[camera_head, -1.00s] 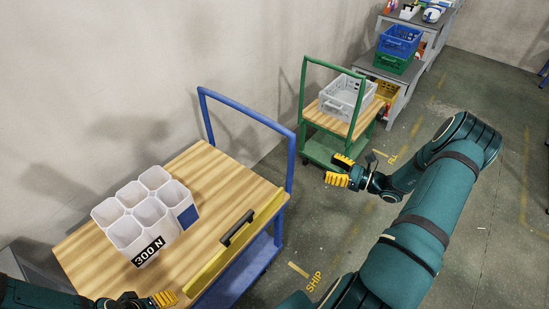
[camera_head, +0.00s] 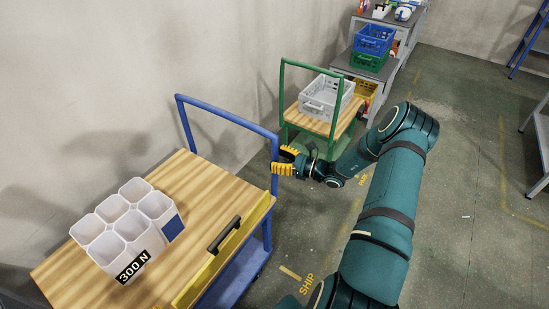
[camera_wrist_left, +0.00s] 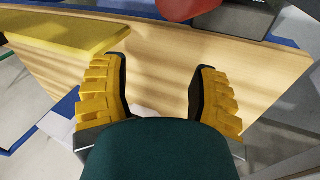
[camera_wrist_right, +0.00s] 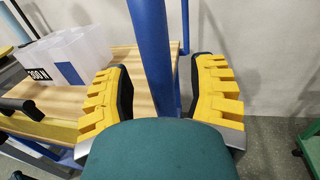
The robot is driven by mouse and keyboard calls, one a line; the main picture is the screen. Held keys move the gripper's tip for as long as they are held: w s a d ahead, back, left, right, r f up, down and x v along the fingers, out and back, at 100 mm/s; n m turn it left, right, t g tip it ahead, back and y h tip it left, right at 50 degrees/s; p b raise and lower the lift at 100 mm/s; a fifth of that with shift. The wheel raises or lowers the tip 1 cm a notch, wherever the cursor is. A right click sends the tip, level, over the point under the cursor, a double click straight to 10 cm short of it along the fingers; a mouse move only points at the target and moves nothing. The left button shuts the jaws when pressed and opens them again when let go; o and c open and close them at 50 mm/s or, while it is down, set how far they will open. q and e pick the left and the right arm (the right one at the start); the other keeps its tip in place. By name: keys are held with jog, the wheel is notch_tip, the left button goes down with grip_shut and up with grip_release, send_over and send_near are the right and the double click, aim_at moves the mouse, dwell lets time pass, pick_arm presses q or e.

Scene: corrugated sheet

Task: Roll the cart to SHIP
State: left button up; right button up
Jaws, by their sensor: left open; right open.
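The blue cart has a wooden top (camera_head: 190,185) and a blue tubular handle (camera_head: 225,112) at its far end. A yellow board (camera_head: 225,262) with a black grip runs along its near side. My right gripper (camera_head: 280,161) is open at the handle's right upright. In the right wrist view the blue upright (camera_wrist_right: 150,50) stands between the open fingers (camera_wrist_right: 160,75); contact cannot be told. The yellow SHIP marking (camera_head: 307,284) is on the floor right of the cart.
A white six-cell holder (camera_head: 125,225) marked 300 N stands on the cart. Behind is a green cart (camera_head: 283,90) with a grey crate (camera_head: 325,98). A shelf with blue (camera_head: 373,40) and green crates is farther back. Floor is open at the right.

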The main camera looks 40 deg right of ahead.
jog(key=shift+w+a, duration=0.35)
jog(key=shift+w, duration=0.3)
jog(key=shift+c, duration=0.5)
grip_shut()
